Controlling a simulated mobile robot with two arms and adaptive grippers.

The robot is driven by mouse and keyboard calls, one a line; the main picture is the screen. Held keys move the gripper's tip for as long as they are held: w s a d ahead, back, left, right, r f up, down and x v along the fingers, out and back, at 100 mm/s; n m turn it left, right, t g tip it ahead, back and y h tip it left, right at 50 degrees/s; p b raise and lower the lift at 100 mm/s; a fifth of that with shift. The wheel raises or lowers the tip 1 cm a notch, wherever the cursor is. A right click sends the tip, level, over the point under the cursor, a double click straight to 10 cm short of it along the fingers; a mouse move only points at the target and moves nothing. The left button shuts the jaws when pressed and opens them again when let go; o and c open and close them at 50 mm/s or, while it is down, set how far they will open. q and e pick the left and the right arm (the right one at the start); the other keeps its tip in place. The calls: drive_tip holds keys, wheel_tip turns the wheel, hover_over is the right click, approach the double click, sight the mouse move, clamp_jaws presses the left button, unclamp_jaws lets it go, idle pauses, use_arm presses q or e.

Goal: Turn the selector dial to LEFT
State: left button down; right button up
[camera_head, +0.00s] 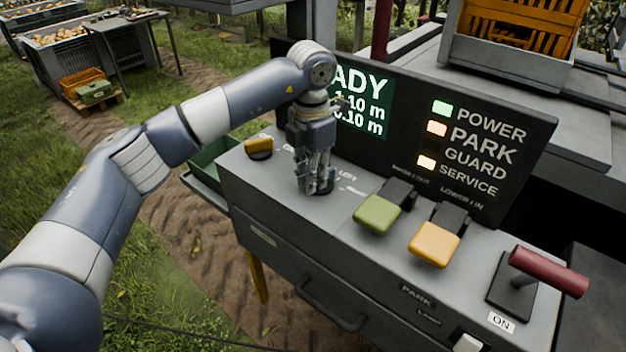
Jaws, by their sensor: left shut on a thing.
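The selector dial (324,189) is a small dark knob on the grey top of the control console. Only its lower edge shows beneath my gripper fingers, so I cannot tell which way it points. Small white lettering, including LEFT, is printed on the panel just right of it. My left gripper (314,184) points straight down over the dial and is shut on it. My right gripper is not in view.
A green paddle switch (377,215), a yellow paddle switch (435,245) and a red-handled lever (548,271) stand to the right. A display panel (400,125) rises behind, with POWER, PARK and SERVICE lamps lit.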

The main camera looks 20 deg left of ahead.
use_arm(q)
drive_tip(key=shift+f+m, duration=0.1)
drive_tip(key=shift+m, duration=0.3)
drive_tip(key=c, duration=1.5)
unclamp_jaws()
wheel_tip(320, 180, up, 12)
drive_tip(key=shift+w, duration=0.1)
